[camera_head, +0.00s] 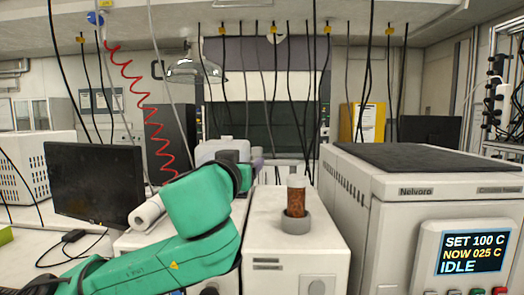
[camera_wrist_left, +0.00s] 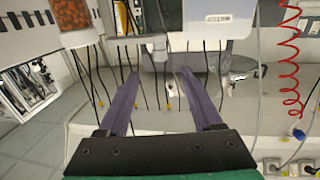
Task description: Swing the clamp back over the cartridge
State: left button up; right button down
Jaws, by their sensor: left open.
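The cartridge (camera_head: 296,196) is an upright clear tube of brown pellets with a pale top. It sits in a grey ring holder (camera_head: 295,222) on a white unit (camera_head: 268,240). In the left wrist view the cartridge (camera_wrist_left: 80,18) appears inverted at upper left. A grey bar (camera_wrist_left: 138,43) beside its top there may be the clamp; I cannot tell for sure. My left gripper (camera_head: 259,165) is left of the cartridge and apart from it. In the wrist view its purple fingers (camera_wrist_left: 160,78) are spread with nothing held between them. My right gripper is not in view.
A large white reactor (camera_head: 420,190) with a display reading IDLE stands at right. A black monitor (camera_head: 95,185) stands at left. A red coiled hose (camera_head: 140,95) and several black cables hang behind. A labelled white box (camera_wrist_left: 218,18) is at upper right in the wrist view.

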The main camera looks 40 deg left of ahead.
aim_at(255, 148)
pick_arm(q)
jog(key=p+x, duration=0.4)
jog(key=r+p+x, duration=0.1)
jog(key=p+x, duration=0.6)
jog(key=shift+w+a+r+p, duration=0.2)
jog(key=shift+a+r+p, duration=0.05)
jog(key=shift+a+p, duration=0.1)
jog(key=shift+w+f, duration=0.15)
jog(key=shift+w, duration=0.25)
jog(key=shift+w+f, duration=0.1)
jog(key=shift+f, duration=0.1)
grip_shut()
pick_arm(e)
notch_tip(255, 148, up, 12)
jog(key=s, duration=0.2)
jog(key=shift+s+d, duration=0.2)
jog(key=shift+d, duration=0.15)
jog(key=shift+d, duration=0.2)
